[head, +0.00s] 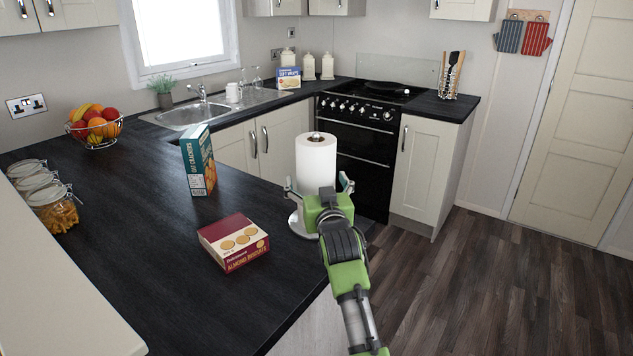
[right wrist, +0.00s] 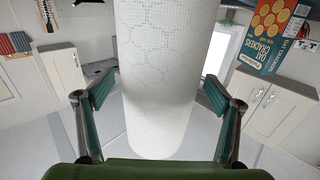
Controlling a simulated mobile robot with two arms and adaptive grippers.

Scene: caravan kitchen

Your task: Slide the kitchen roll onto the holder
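The white kitchen roll (head: 316,165) stands upright near the counter's right edge, with the dark tip of the holder's post (head: 317,138) showing at its top. The holder's round metallic base (head: 297,226) shows below it. My right gripper (head: 318,187) is level with the lower part of the roll, one finger on each side. In the right wrist view the roll (right wrist: 162,75) stands between the spread fingers, with a small gap on both sides. The roll's lower end is hidden behind my gripper in the head view. My left gripper is not in view.
A red almond biscuits box (head: 233,242) lies on the dark counter (head: 160,270), left of the holder. A teal oat crackers box (head: 198,161) stands behind it. A fruit basket (head: 94,126) and glass jars (head: 52,209) are at the left. The counter between is clear.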

